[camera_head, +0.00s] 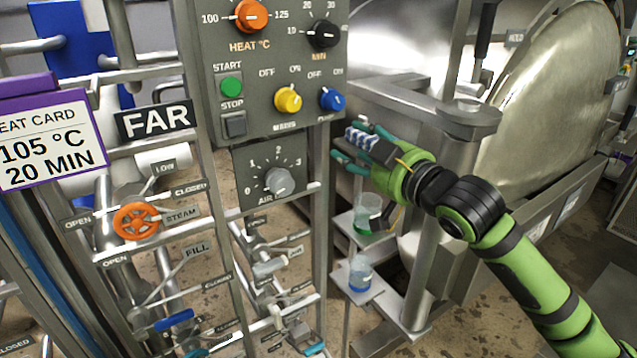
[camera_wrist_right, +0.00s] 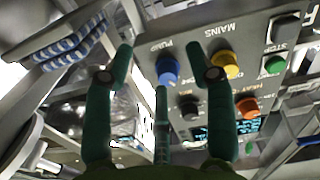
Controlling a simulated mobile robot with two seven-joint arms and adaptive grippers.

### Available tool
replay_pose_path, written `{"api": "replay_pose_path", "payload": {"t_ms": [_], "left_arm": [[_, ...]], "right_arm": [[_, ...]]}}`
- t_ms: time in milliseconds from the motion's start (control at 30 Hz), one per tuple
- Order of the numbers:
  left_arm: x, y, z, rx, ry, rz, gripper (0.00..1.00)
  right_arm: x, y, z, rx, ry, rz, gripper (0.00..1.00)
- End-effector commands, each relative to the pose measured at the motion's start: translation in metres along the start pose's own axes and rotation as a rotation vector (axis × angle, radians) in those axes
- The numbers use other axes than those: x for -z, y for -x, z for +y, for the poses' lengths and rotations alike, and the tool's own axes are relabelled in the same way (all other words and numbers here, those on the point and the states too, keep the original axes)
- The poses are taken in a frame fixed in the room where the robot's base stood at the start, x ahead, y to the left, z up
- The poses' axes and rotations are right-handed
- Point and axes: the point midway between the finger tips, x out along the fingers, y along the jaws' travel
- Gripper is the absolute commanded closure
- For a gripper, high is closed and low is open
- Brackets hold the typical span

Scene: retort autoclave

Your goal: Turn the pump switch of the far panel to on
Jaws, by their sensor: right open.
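The pump switch (camera_head: 332,100) is a blue knob at the lower right of the grey far panel (camera_head: 262,70), with OFF and ON printed above it. Its pointer is too small to read surely. My right gripper (camera_head: 346,147) is open and empty, just below and right of the blue knob in the head view, apart from it. In the right wrist view the blue knob (camera_wrist_right: 168,68) shows beyond the spread green fingers, in the gap between them. The FAR sign (camera_head: 156,121) hangs left of the panel. My left gripper is not in view.
The yellow mains knob (camera_head: 288,99) sits close left of the pump switch. The green start button (camera_head: 231,86), orange heat knob (camera_head: 250,15) and black minute knob (camera_head: 323,33) are nearby. A steel post (camera_head: 425,200) and round metal vessel (camera_head: 545,90) stand to the right.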

Motion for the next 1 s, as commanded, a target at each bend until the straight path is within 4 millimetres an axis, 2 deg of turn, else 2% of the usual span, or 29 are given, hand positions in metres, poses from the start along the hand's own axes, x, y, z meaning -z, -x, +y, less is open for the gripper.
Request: {"api": "replay_pose_path", "payload": {"t_ms": [33, 100, 200, 700, 1000], "left_arm": [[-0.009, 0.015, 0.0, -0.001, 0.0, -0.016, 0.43], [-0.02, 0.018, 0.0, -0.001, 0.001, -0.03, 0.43], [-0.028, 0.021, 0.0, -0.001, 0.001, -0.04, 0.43], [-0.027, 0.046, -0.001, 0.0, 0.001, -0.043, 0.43], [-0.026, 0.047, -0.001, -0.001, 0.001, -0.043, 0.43]], "right_arm": [[0.029, -0.001, 0.011, -0.004, 0.013, 0.012, 0.44], [0.045, -0.001, 0.017, -0.005, 0.02, 0.024, 0.44], [0.056, -0.004, 0.021, -0.005, 0.024, 0.035, 0.44], [0.059, -0.065, 0.021, -0.006, 0.023, 0.037, 0.44], [0.058, -0.072, 0.021, -0.007, 0.026, 0.038, 0.44]]}}
